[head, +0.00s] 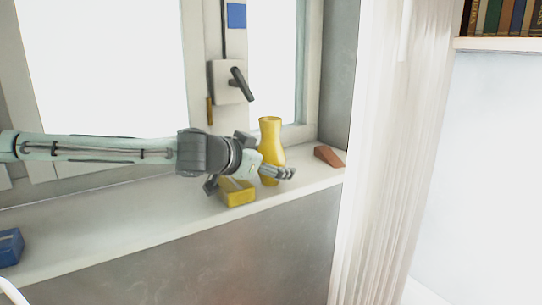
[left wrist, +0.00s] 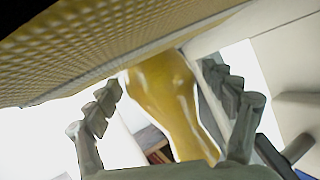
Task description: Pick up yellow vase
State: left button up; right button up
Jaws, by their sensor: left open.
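The yellow vase (head: 270,135) stands upright on the white window sill in the head view. In the left wrist view the yellow vase (left wrist: 172,100) appears between my two spread fingers. My left gripper (head: 277,168) is open at the vase, with a finger in front of its lower part. In the left wrist view the gripper (left wrist: 168,98) has a finger on each side of the vase; whether they touch it I cannot tell. The vase's lower part is partly hidden in the head view. My right gripper does not show.
A yellow box (head: 238,194) sits on the sill (head: 120,230) just below my gripper. A reddish-brown wedge (head: 328,156) lies right of the vase. A blue box (head: 10,247) is at far left. The window handle (head: 241,84) juts out above; a white curtain (head: 385,170) hangs right.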

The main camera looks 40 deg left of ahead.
pick_arm(q)
jog(key=c, duration=1.5)
jog(key=shift+r, duration=0.1)
